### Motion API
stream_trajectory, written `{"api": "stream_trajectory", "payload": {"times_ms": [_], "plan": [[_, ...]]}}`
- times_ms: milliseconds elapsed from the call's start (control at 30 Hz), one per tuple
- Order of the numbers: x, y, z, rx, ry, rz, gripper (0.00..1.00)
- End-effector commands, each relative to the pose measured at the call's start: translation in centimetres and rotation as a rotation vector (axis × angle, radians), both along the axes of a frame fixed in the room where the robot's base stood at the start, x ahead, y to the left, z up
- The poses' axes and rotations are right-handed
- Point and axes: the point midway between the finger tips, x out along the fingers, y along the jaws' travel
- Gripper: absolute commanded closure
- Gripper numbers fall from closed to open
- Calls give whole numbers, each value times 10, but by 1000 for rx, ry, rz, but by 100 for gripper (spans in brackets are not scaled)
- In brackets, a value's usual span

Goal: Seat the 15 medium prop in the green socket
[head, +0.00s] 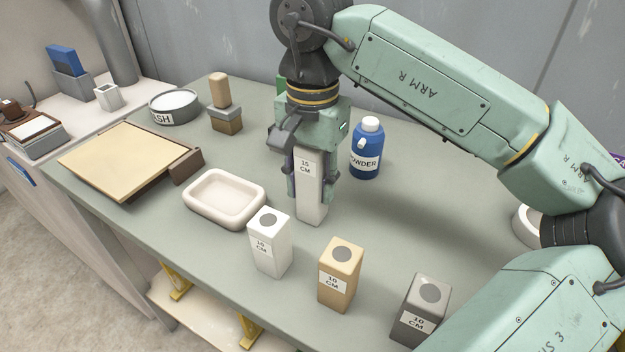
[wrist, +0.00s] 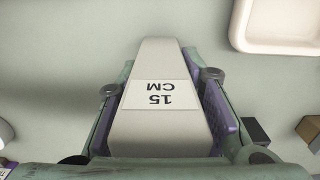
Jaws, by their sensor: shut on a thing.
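A tall, pale prop (head: 311,211) labelled 15 CM stands upright in my gripper (head: 309,185). The fingers are shut on its two sides. Its lower end shows below the fingers at or just above the table; I cannot tell if it touches. In the wrist view the prop (wrist: 158,130) runs between the purple-padded fingers, its label upside down. A green piece (head: 282,87) shows behind my gripper, mostly hidden; I cannot tell if it is the green socket.
A white block (head: 270,248), a tan block (head: 340,280) and a grey block (head: 420,308) stand along the front. A cream tray (head: 226,222), a blue powder bottle (head: 367,160), a wash bowl (head: 174,118) and a tan board (head: 120,160) are nearby. Table right of the bottle looks clear.

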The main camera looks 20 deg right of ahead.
Motion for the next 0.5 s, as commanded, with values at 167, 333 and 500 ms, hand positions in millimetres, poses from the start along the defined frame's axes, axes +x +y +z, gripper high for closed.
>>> {"api": "stream_trajectory", "payload": {"times_ms": [167,333,500], "plan": [[0,0,0,0,0,0,85],[0,0,0,0,0,0,96],[0,0,0,0,0,0,100]]}}
